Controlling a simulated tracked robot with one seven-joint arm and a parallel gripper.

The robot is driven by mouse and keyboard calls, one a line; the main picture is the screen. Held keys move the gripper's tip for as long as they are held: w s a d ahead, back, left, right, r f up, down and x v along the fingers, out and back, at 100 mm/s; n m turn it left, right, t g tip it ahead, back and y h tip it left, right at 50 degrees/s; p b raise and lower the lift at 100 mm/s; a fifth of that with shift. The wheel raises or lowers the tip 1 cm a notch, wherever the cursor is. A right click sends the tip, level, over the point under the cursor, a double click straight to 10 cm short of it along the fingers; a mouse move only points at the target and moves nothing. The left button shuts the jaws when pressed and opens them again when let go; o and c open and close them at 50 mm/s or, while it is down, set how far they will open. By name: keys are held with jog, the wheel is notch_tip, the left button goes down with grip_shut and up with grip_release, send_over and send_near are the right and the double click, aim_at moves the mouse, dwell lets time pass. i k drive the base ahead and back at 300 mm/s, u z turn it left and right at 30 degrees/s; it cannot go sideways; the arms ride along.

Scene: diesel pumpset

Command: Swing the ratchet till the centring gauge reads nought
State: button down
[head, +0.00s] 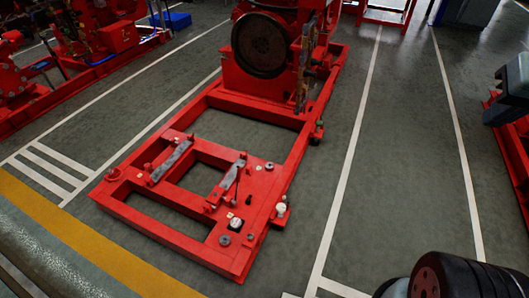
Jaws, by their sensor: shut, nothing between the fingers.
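The red pumpset base frame (150,223) lies on the floor in the middle of the head view. A round pale-faced dial (281,209) sits on a bracket at its right edge. A second small round item with a pale top (236,223) sits on the near plate; I cannot tell which is the centring gauge. A thin lever (237,188) stands by the grey bar on the right; it may be the ratchet, but it is too small to be sure. No reading can be made out. My gripper is not in view.
The engine with its dark flywheel (259,45) stands at the frame's far end. A grey bar (172,160) lies on the frame's left. Other red machinery (85,45) is at the upper left. The grey floor (405,130) right of the frame is clear.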

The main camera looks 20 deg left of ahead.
aim_at(240, 170)
jog(key=u, duration=0.15)
jog(key=i, duration=1)
jog(key=u, duration=0.65)
